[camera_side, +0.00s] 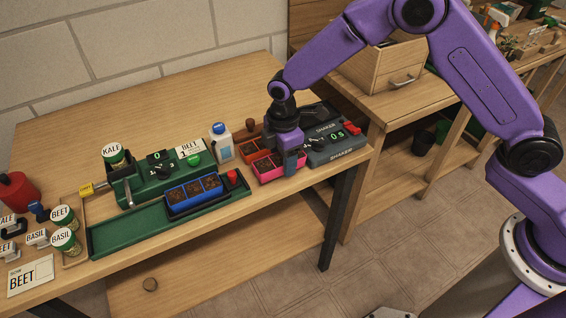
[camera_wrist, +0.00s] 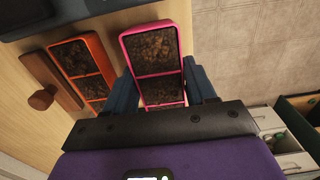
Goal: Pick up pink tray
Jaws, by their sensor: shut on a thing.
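The pink tray (camera_side: 268,177) holds dark soil in its cells and sits at the right part of the bench in the side view. It also shows in the wrist view (camera_wrist: 136,75), running away from me between the blue fingers. My gripper (camera_wrist: 162,92) has one finger on each long side of the pink tray, near its close end, and is shut on it. In the side view my gripper (camera_side: 290,160) comes down over the tray's right part and hides some of it. I cannot tell whether the tray touches the bench.
An orange tray (camera_wrist: 80,55) with soil lies close beside the pink tray. A grey shaker machine (camera_side: 335,149) stands just right of it. A blue tray (camera_side: 180,208) sits on the green seeder bed (camera_side: 125,235) to the left. A white bottle (camera_side: 222,150) stands behind.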

